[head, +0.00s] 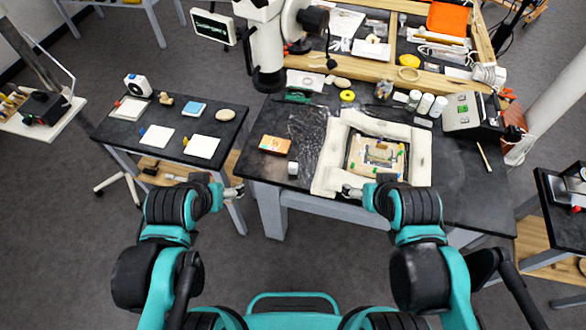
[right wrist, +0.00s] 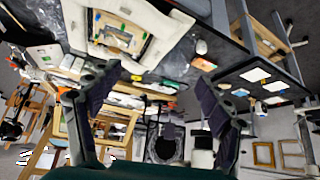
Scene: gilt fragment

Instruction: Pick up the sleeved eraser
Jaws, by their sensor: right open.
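I cannot single out the sleeved eraser with certainty. A small whitish block (head: 292,168) stands near the front edge of the central bench, left of the padded frame; its sleeve, if any, is too small to make out. My right gripper (head: 350,191) is at the front edge of the padded frame in the head view. In the right wrist view its two dark fingers (right wrist: 158,88) are wide apart with nothing between them. My left gripper (head: 236,191) hangs in front of the gap between the side table and the bench, with no object visible in it; its fingers are too small to read.
The pale padded frame (head: 332,160) surrounds a gilt fragment (head: 378,156) on the central bench (head: 455,170). An orange box (head: 275,144) lies to its left. A yellow roll (head: 347,96) and white jars (head: 425,103) stand behind. The left table (head: 225,130) holds white pads.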

